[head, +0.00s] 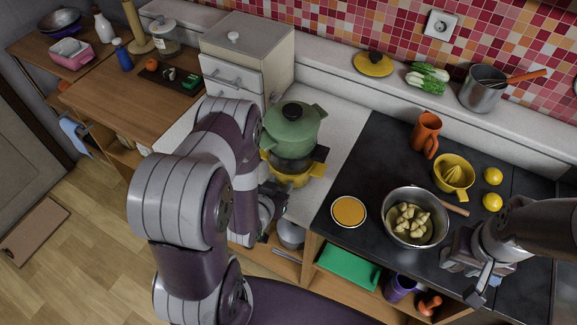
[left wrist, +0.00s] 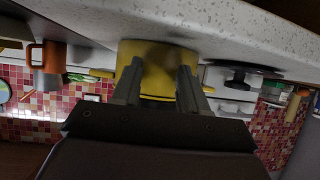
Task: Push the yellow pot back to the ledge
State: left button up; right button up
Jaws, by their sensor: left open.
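The pale ledge (head: 330,68) runs along the back below the tiles. My left gripper (head: 272,203) is at the front of the yellow pot, open. In the left wrist view the yellow pot (left wrist: 158,52) fills the space just beyond the spread fingertips (left wrist: 158,75); contact is unclear. My right gripper (head: 474,278) is at the right, before the dark counter.
A drawer box (head: 270,50) stands left of the green pot. On the dark counter are a steel pot of food pieces (head: 408,238), an orange-topped round dish (head: 349,211), an orange mug (head: 425,132) and a yellow juicer (head: 453,175). A yellow lid (head: 373,66) lies on the ledge.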

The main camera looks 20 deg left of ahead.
pick_arm(q)
jog(key=shift+w+a+b, duration=0.1)
jog(key=shift+w+b, duration=0.45)
jog(key=shift+w, duration=2.3)
jog(key=shift+w+a+r+b, duration=0.1)
jog(key=shift+w+b, duration=0.75)
jog(key=shift+w, duration=1.9)
jog(key=shift+w+a+b, duration=0.1)
jog(key=shift+w+b, duration=1.7)
jog(key=shift+w, duration=1.9)
jog(key=shift+w+b, duration=1.15)
jog(key=shift+w, duration=1.15)
